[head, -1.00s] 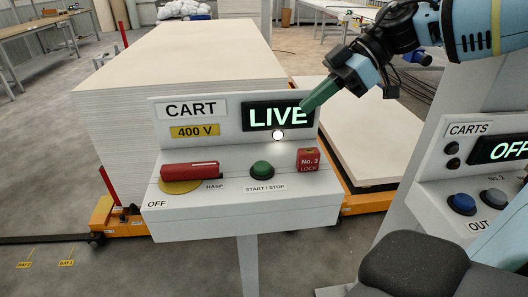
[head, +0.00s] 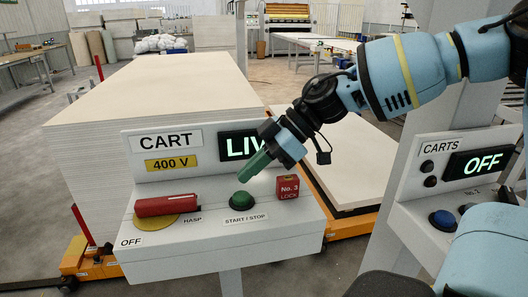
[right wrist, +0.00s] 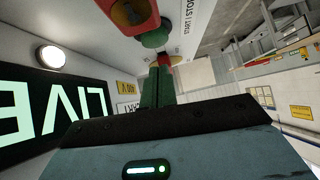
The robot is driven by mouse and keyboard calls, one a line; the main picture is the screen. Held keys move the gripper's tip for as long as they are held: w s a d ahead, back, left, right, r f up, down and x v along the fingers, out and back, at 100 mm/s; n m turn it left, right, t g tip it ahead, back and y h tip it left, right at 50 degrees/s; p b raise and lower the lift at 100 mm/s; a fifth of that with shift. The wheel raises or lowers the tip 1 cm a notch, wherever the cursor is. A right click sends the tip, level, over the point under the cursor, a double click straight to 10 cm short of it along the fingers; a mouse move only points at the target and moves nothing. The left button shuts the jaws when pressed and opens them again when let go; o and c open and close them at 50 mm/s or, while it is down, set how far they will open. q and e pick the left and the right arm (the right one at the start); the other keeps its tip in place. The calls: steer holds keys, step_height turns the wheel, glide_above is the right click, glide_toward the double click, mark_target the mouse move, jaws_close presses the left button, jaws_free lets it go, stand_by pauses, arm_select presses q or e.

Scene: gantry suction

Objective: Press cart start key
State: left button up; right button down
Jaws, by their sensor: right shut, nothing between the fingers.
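The cart panel (head: 140,219) stands in front of me, with a green start/stop button (head: 241,200) on its sloped ledge. The button also shows in the right wrist view (right wrist: 154,38), just past the fingertips. My right gripper (head: 247,172) has green fingers that are shut and empty. They point down and left, above the button and apart from it in the head view. The gripper covers part of the lit LIVE display (head: 236,147). The display shows large in the right wrist view (right wrist: 70,118). My left gripper is not in view.
A red handle (head: 168,205) lies left of the button, on a yellow disc. A red No. 3 lock (head: 288,187) sits close to its right. A second panel (head: 428,216) reading OFF stands at the right. Stacked boards (head: 150,85) fill the space behind.

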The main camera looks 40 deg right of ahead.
mark_target(241, 198)
steer(key=shift+s+f, duration=0.1)
steer(key=shift+f, duration=1.2)
